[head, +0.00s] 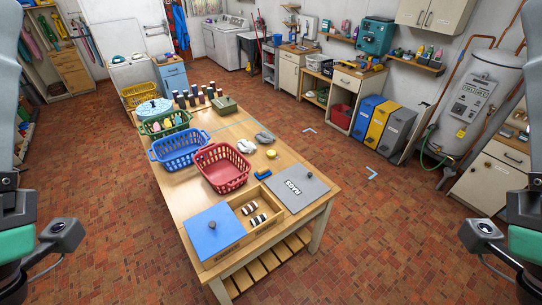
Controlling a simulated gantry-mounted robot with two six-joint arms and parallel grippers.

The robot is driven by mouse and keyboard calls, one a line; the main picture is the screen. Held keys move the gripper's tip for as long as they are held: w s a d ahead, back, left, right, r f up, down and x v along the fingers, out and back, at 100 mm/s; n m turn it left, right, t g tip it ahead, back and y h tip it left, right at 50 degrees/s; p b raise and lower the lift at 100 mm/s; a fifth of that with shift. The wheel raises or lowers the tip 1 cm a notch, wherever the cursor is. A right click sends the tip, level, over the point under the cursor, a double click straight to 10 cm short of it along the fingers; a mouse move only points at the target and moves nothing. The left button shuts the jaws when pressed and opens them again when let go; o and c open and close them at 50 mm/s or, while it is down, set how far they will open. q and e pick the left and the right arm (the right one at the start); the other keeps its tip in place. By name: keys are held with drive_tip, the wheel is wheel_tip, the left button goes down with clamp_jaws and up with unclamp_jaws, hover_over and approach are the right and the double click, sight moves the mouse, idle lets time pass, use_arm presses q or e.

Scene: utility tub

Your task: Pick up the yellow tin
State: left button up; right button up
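A small round yellow tin (271,154) sits on the wooden table (308,208), right of the red basket and below the grey cloth-like items. It looks upright and nothing covers it. My left and right arms show only at the left and right picture edges, far from the tin and the table. Their gripper fingers are out of the picture.
Near the tin are a red basket (222,168), a blue block (263,174), grey cloth-like items (265,138) and a grey board (297,187). A blue basket (180,149) and a blue-lidded wooden box (228,240) stand further left.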

idle(0.4)
use_arm(q)
drive_tip(key=o, duration=0.8)
